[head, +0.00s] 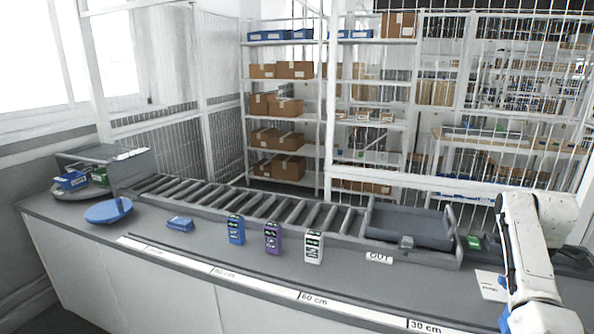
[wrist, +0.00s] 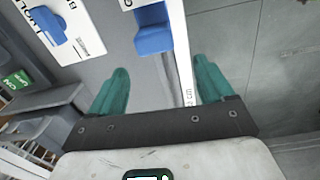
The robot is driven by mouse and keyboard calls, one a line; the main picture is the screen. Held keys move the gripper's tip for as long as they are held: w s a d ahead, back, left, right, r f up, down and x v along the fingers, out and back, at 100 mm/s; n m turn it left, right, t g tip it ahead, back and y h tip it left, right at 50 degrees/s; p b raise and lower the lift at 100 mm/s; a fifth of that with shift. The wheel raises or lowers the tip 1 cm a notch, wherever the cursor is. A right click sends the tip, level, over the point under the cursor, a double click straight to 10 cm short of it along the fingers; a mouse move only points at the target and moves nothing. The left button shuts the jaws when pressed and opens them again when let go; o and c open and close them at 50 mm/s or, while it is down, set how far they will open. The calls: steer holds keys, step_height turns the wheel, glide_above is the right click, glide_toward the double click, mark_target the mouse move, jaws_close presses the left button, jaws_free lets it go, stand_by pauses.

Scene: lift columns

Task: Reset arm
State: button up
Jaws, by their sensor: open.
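My gripper (wrist: 160,85) shows in the wrist view with its two teal fingers wide apart and nothing between them. It hangs over the counter's front edge, with the white measuring strip (wrist: 183,60) running between the fingers. A blue object (wrist: 153,32) lies just beyond the fingertips, apart from them. Another blue object (wrist: 47,25) lies on a white printed card (wrist: 85,35). In the head view my white arm (head: 525,245) stands at the right edge, bent downward. My fingers are not clearly visible there.
Blue (head: 236,229), purple (head: 272,238) and white (head: 314,247) devices stand on the counter (head: 200,250). A flat blue piece (head: 180,224) and a blue dish (head: 108,211) are left. A dark tray (head: 410,226) sits at the roller conveyor's (head: 240,205) right end.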

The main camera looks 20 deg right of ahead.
steer(key=s+a+f+m+t, duration=0.1)
steer(key=s+a+f+m, duration=0.1)
steer(key=a+f, duration=0.45)
steer(key=s+a+f+m+t, duration=0.1)
steer(key=a+f+m, duration=0.15)
steer(key=a, duration=0.75)
steer(key=s+a+f+m+t, duration=0.1)
steer(key=s+a+f+m, duration=0.1)
steer(key=a+f, duration=0.55)
steer(key=s+a+r+m+t, duration=0.2)
steer(key=s+a+r+m, duration=0.2)
steer(key=s+a, duration=0.95)
steer(key=s+d+f+g, duration=0.1)
steer(key=s+f+g, duration=0.3)
steer(key=s, duration=0.5)
step_height(320, 180, down, 2)
steer(key=shift+s, duration=0.25)
